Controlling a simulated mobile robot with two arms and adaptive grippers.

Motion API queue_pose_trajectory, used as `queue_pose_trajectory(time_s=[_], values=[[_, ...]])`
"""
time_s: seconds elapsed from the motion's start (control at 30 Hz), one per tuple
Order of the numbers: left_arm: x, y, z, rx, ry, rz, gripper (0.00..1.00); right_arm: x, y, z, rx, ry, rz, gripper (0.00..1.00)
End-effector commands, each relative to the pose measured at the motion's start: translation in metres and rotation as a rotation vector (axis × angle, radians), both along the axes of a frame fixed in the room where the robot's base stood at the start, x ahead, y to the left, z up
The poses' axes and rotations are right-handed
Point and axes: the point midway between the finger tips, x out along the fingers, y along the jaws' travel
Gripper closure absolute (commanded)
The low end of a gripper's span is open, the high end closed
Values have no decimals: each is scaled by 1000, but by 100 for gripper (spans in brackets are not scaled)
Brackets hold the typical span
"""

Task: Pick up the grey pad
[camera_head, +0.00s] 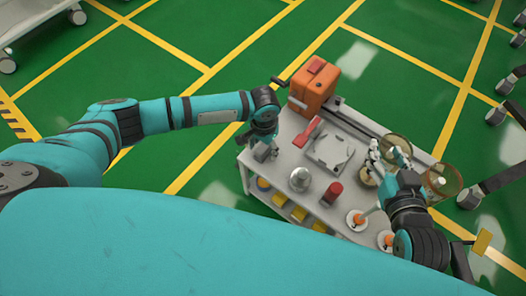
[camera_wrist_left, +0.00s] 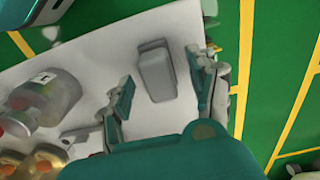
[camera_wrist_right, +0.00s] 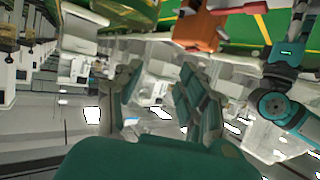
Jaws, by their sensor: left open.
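The grey pad (camera_wrist_left: 156,72) is a small rounded block on the white cart top in the left wrist view. My left gripper (camera_wrist_left: 161,72) is open, with one finger on either side of the pad as seen from above. A gap shows between the pad and each finger; their height above the top is unclear. In the head view my left gripper (camera_head: 262,152) is over the cart's left end, and I cannot make out the pad there. My right gripper (camera_head: 389,158) is open and empty above the cart's right side; its fingers also show in the right wrist view (camera_wrist_right: 158,80).
The cart top (camera_head: 278,168) carries an orange box (camera_head: 314,84), a red-handled item (camera_head: 305,132), a grey square device (camera_head: 330,148), a silver canister (camera_head: 300,179) and a red cylinder (camera_head: 334,192). Amber transparent bowls (camera_head: 441,183) sit at the right. Green floor surrounds the cart.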

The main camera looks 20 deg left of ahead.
Motion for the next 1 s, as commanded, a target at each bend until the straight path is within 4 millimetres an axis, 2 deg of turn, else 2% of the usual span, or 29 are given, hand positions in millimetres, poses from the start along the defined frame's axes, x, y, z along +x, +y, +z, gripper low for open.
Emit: queue_pose_trajectory(time_s=[0.13, 0.37, 0.83, 1.0], values=[[0, 0, -6, 1, 0, 0, 40, 5, 3, 10, 15, -60, 4, 60], [0, 0, -6, 1, -1, 0, 40, 6, 3, 11, 16, -66, 4, 60], [0, 0, -6, 1, 0, 0, 100, 6, 3, 11, 15, -65, 4, 60], [0, 0, -6, 1, 1, 0, 100, 6, 3, 11, 15, -64, 4, 60]])
